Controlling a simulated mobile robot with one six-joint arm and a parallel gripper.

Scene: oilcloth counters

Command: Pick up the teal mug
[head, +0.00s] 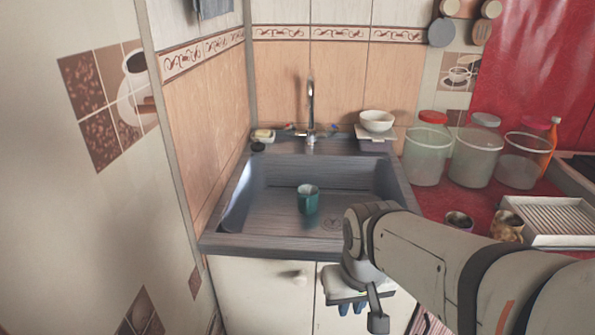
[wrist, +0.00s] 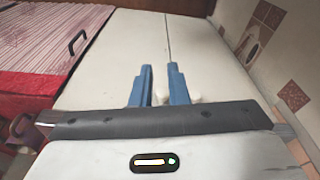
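The teal mug (head: 308,199) stands upright in the basin of the grey sink (head: 262,241) in the head view. My gripper (head: 352,308) is outside the sink, low in front of the cabinet and to the right of the mug, apart from it. In the wrist view its two blue fingers (wrist: 159,68) have a narrow gap between them with nothing held. The mug does not show in the wrist view.
A faucet (head: 310,105) rises behind the basin. A white bowl (head: 376,121) is at the sink's back right. Several lidded containers (head: 476,155) and a white dish rack (head: 562,222) occupy the red counter. Tiled walls bound the left and back. White cabinet doors (head: 255,290) are below.

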